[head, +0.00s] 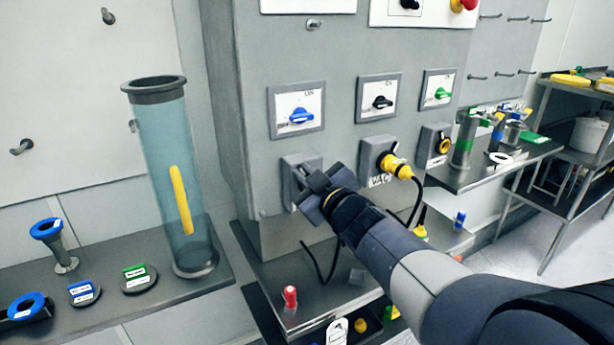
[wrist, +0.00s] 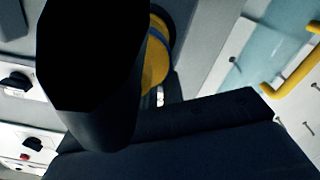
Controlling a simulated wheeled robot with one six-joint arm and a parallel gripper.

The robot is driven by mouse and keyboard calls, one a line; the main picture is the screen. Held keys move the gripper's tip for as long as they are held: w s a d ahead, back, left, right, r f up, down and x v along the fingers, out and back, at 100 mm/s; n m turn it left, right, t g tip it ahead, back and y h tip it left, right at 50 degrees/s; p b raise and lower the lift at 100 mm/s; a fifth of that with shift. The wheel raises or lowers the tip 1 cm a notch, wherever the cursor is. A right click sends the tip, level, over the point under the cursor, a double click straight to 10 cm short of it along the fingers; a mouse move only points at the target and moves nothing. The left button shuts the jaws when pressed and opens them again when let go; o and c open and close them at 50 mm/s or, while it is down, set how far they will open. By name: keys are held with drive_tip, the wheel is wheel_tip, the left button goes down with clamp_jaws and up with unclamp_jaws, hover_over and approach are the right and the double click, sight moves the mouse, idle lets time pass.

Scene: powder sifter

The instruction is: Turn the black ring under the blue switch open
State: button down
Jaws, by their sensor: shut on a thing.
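The blue switch (head: 302,117) is on a white plate at the left of the grey cabinet's row of switches. Below it is a grey socket box (head: 293,163), largely covered by my gripper (head: 318,196). The black ring on that box is hidden in the head view. In the wrist view a dark rim, apparently the black ring (wrist: 171,27), curves around a yellow round part (wrist: 155,65). My gripper's dark fingers (wrist: 148,110) cover much of it. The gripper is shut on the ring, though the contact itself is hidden.
A yellow plug (head: 395,165) with a black cable fills the socket beside my gripper on the right. A third socket (head: 441,145) is farther right. A tall clear cylinder (head: 166,125) with a yellow handle stands at left. A red-capped item (head: 290,297) is on the shelf below.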

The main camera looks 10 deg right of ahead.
drive_tip(key=c, duration=1.5)
unclamp_jaws()
drive_tip(key=shift+s, duration=0.1)
drive_tip(key=p+v, duration=0.1)
drive_tip(key=v, duration=0.9)
drive_tip(key=shift+s+d+p, duration=0.1)
drive_tip(key=shift+s+p, duration=0.2)
drive_tip(key=shift+w, duration=0.1)
